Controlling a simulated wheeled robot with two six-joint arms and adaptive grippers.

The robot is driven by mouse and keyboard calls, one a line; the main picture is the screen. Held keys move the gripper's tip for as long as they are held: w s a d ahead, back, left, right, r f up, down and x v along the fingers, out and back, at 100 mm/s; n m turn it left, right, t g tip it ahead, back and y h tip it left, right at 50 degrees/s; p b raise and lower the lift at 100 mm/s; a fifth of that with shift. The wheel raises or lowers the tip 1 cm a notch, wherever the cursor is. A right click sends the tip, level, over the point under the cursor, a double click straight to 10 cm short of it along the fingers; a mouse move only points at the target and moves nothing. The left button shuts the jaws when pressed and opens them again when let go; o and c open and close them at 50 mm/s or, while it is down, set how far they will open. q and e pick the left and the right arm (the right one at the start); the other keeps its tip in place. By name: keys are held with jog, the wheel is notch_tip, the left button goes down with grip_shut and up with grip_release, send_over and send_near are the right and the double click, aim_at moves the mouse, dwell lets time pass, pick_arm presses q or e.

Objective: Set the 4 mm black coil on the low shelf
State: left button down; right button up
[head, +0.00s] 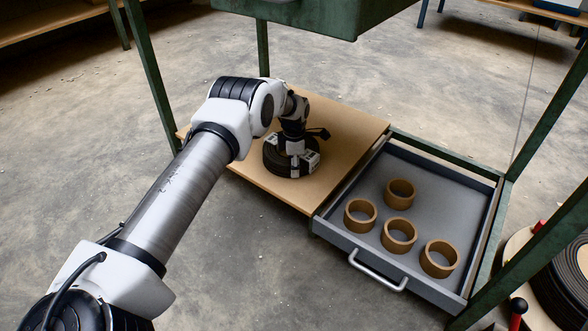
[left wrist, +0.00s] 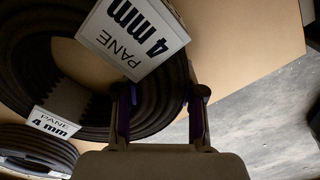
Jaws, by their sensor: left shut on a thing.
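The 4 mm black coil (head: 283,166) is a dark ring with white tags. It appears to rest on the wooden low shelf (head: 347,122), near the board's front edge; any small gap under it cannot be told. My left gripper (head: 294,148) comes down from above and is shut on the coil. In the left wrist view, the fingers (left wrist: 160,105) straddle the rim of the coil (left wrist: 100,95), whose tags read "PANE 4 mm". The bare board (left wrist: 250,40) shows behind it. My right gripper is not in view.
A grey drawer (head: 443,170) with several brown rings stands open right of the shelf. Green frame legs (head: 150,70) flank the shelf. Another dark coil (head: 566,275) is at the far right.

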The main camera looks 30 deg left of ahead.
pick_arm(q)
jog(key=c, duration=0.7)
grip_release()
notch_tip(320, 180, up, 8)
jog(key=p, duration=0.5)
jog(key=shift+f, duration=0.15)
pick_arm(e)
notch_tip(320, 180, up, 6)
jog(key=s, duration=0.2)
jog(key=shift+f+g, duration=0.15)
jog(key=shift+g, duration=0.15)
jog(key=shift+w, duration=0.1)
